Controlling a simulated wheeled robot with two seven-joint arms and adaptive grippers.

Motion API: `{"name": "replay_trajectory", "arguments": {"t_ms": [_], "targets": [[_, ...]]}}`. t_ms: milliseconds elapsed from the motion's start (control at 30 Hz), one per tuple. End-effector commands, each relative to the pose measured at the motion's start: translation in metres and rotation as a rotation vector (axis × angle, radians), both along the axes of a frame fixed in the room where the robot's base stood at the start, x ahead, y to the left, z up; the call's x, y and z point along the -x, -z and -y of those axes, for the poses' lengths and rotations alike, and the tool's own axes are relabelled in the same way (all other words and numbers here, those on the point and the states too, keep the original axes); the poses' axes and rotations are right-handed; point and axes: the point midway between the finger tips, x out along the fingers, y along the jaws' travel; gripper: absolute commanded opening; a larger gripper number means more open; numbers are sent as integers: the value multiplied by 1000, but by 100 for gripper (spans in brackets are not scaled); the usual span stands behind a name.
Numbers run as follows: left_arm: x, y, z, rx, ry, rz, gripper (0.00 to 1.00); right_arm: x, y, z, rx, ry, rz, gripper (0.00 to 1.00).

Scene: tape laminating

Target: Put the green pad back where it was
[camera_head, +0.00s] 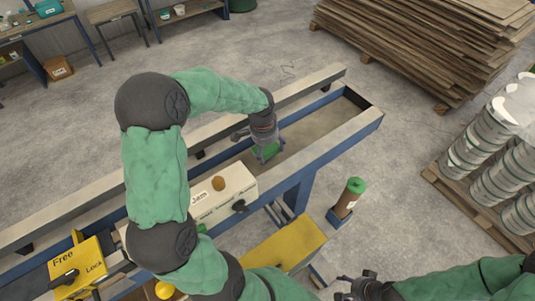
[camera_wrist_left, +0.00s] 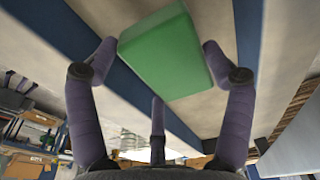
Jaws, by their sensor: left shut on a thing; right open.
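The green pad (camera_wrist_left: 165,50) is a green block between the purple fingers of my left gripper (camera_wrist_left: 158,62), which is shut on it. In the head view the pad (camera_head: 266,152) shows only partly below my left gripper (camera_head: 265,147), over the far part of the long machine bed (camera_head: 310,130). I cannot tell whether the pad touches the bed. My right gripper (camera_head: 358,289) is open and empty at the bottom edge, low in front of the machine.
A cream box labelled "Jam" (camera_head: 222,195) with a round knob stands on the machine near my left arm. A yellow "Free/Lock" box (camera_head: 78,265) is at left. A yellow block (camera_head: 285,243) and a brown roll with green top (camera_head: 350,195) stand in front. Stacked boards (camera_head: 430,45) lie behind.

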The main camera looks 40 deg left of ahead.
Motion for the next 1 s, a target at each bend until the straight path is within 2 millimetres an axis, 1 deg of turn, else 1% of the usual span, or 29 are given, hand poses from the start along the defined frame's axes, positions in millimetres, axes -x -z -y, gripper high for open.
{"name": "replay_trajectory", "arguments": {"t_ms": [300, 567, 700, 733, 800, 1000], "targets": [[1, 35, 0, 0, 0, -2, 50, 0, -4, 0, 0, 0, 0, 63], [0, 37, 0, 0, 1, 0, 50, 0, -3, 0, 0, 0, 0, 63], [0, 41, 0, 0, 1, 0, 50, 0, 1, 0, 0, 0, 0, 63], [0, 41, 0, 0, 1, 0, 84, 0, 1, 0, 0, 0, 0, 63], [0, 40, 0, 0, 1, 0, 100, 0, 0, 0, 0, 0, 0, 63], [0, 40, 0, 0, 1, 0, 100, 0, -1, 0, 0, 0, 0, 63]]}}
